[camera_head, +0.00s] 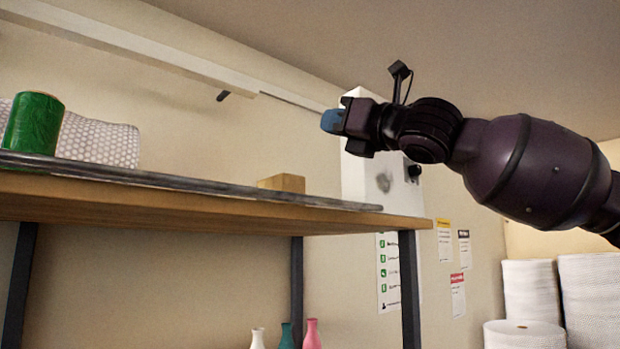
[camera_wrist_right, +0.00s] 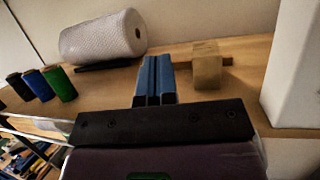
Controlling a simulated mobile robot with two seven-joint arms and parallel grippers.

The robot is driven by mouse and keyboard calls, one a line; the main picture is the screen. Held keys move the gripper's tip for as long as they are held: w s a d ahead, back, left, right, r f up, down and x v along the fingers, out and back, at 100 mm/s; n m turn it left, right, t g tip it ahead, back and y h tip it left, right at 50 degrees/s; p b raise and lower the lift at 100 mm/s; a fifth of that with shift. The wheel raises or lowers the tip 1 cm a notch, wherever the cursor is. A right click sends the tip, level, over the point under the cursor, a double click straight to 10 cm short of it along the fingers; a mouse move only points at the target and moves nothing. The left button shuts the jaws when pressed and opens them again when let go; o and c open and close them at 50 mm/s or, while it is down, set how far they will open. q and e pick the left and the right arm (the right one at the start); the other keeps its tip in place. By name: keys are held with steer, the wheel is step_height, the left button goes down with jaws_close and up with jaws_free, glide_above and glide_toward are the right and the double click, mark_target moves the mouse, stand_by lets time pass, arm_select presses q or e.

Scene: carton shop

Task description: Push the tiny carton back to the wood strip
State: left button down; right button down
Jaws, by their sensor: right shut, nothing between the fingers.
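The tiny carton (camera_head: 281,182) is a small tan box on the high wooden shelf, partly hidden by the shelf's front lip in the head view. In the right wrist view the carton (camera_wrist_right: 207,66) stands just right of my blue fingertips. A thin brown strip (camera_wrist_right: 228,61), probably the wood strip, shows behind its right side; whether they touch I cannot tell. My right gripper (camera_head: 332,121) is above the shelf's right part, fingers pointing left in the head view. Its fingers (camera_wrist_right: 154,77) are shut and empty, with a gap to the carton. My left gripper is out of view.
A tall white box (camera_head: 362,165) stands near the shelf's right end. A bubble-wrap roll (camera_wrist_right: 103,37) and several coloured rolls, one green (camera_head: 34,123), are on the left. A grey lip (camera_head: 190,182) runs along the shelf front. Bottles (camera_head: 312,334) show below.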

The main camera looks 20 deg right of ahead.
step_height(320, 180, down, 6)
steer(key=w+d+m+g+h, duration=0.2)
steer(key=d+m+h, duration=0.1)
steer(key=h, duration=0.2)
arm_select(q)
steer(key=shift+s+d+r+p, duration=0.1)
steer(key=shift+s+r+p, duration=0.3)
steer(key=shift+p, duration=0.75)
arm_select(e)
steer(key=n, duration=0.1)
glide_toward(292, 180)
steer(key=x, duration=0.7)
steer(key=shift+w+r, duration=0.15)
steer(key=shift+w, duration=0.2)
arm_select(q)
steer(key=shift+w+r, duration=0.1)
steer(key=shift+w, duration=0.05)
arm_select(e)
steer(key=shift+x, duration=1)
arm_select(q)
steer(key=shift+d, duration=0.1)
arm_select(e)
steer(key=shift+d, duration=0.1)
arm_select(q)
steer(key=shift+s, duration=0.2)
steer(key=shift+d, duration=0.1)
arm_select(e)
steer(key=shift+s, duration=0.1)
